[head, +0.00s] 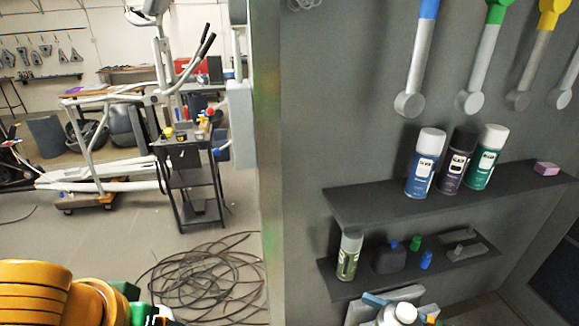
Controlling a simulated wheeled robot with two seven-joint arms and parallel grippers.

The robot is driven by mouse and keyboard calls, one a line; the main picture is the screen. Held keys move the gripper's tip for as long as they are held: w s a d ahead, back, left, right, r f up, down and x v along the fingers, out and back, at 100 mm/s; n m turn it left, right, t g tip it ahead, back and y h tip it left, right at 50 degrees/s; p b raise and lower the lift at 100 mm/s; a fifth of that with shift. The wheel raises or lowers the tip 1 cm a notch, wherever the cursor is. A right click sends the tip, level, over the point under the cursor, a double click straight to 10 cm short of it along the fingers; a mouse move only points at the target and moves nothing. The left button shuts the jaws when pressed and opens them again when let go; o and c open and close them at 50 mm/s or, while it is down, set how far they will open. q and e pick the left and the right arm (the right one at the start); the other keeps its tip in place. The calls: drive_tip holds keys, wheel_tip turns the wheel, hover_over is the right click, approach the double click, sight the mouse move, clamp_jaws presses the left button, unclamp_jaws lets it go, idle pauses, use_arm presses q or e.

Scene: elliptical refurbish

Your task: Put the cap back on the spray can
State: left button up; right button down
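Three spray cans stand upright on the upper wall shelf: a blue can (425,164) with a white top, a dark can (456,163) with a dark top, and a teal can (486,158) with a white top. A green spray can (349,256) with a pale top stands at the left end of the lower shelf. At this size I cannot tell whether its pale top is a cap or the bare can top. No loose cap can be made out for certain.
The upper shelf (370,207) also holds a pink block (546,168). The lower shelf (345,289) holds small blue and green items and a dark container (389,259). Tools with coloured handles (484,60) hang above. Coiled cable (205,280) and a black cart (195,175) are left of the wall edge.

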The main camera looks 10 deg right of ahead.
use_arm(q)
drive_tip(key=shift+w, duration=0.1)
use_arm(e)
drive_tip(key=s+a+f+n+g+y, duration=0.1)
drive_tip(key=s+a+n+g+y, duration=0.1)
drive_tip(key=a+n+g, duration=0.6)
drive_tip(key=a+g+y, duration=0.1)
drive_tip(key=a+g, duration=0.2)
drive_tip(key=g, duration=0.1)
drive_tip(key=shift+a, duration=0.25)
drive_tip(key=shift+f, duration=0.15)
use_arm(q)
drive_tip(key=s+d+r+m+g+h, duration=0.1)
drive_tip(key=d+r+m+h, duration=0.1)
drive_tip(key=d+r+m, duration=0.2)
drive_tip(key=s+d+r+m+g+h, duration=0.1)
drive_tip(key=d+r+m, duration=0.4)
drive_tip(key=d+m, duration=0.5)
drive_tip(key=d+g+h, duration=0.1)
drive_tip(key=d, duration=0.7)
drive_tip(key=shift+d+m, duration=0.15)
drive_tip(key=shift+m, duration=0.15)
